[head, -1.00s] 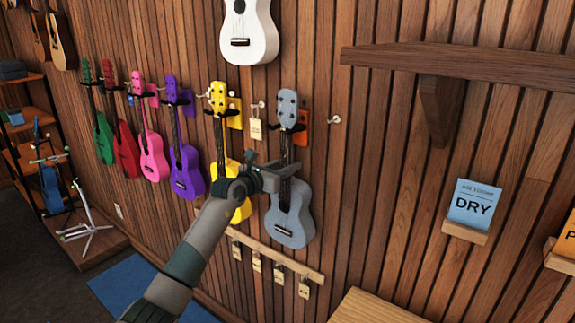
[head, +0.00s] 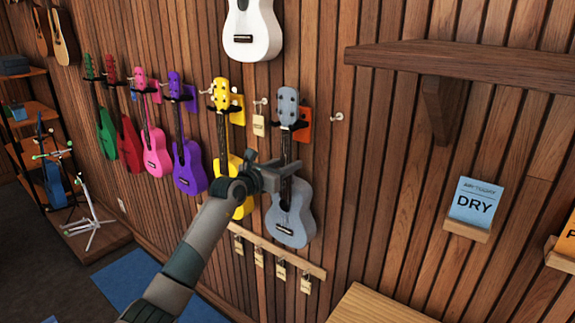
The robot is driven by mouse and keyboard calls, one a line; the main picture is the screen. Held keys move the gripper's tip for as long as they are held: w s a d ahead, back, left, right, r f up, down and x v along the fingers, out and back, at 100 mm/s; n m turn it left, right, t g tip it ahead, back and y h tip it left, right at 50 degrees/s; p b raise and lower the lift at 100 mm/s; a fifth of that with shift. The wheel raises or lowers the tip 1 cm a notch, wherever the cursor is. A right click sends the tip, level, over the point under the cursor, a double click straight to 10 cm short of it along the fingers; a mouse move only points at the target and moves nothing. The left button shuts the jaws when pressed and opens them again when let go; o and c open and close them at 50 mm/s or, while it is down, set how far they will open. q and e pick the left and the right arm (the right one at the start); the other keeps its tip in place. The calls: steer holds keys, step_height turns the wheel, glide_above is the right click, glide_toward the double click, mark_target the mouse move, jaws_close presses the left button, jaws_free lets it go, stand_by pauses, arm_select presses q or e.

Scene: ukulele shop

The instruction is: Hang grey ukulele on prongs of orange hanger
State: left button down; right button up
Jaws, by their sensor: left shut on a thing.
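The grey ukulele (head: 291,214) is upright against the wall in the head view, with its headstock at the orange hanger (head: 305,123). Dark prongs show at the base of its headstock; I cannot tell whether they bear its weight. My left gripper (head: 286,168) is shut on the ukulele's neck, just above the body. The orange hanger's plate is partly hidden behind the headstock. My right gripper is not in view.
A yellow ukulele (head: 221,97) hangs close on the left, partly behind my left arm. Purple, pink, red and green ones hang further left. A tag rail (head: 262,250) is below. A wooden shelf (head: 470,65) juts out at the right.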

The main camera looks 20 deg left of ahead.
arm_select(q)
steer(key=shift+w+a+r, duration=0.15)
stand_by(0.6)
steer(key=c, duration=1.2)
jaws_free()
steer(key=shift+p+v, duration=0.6)
steer(key=shift+v, duration=0.4)
steer(key=shift+p+v, duration=0.7)
steer(key=shift+v, duration=0.6)
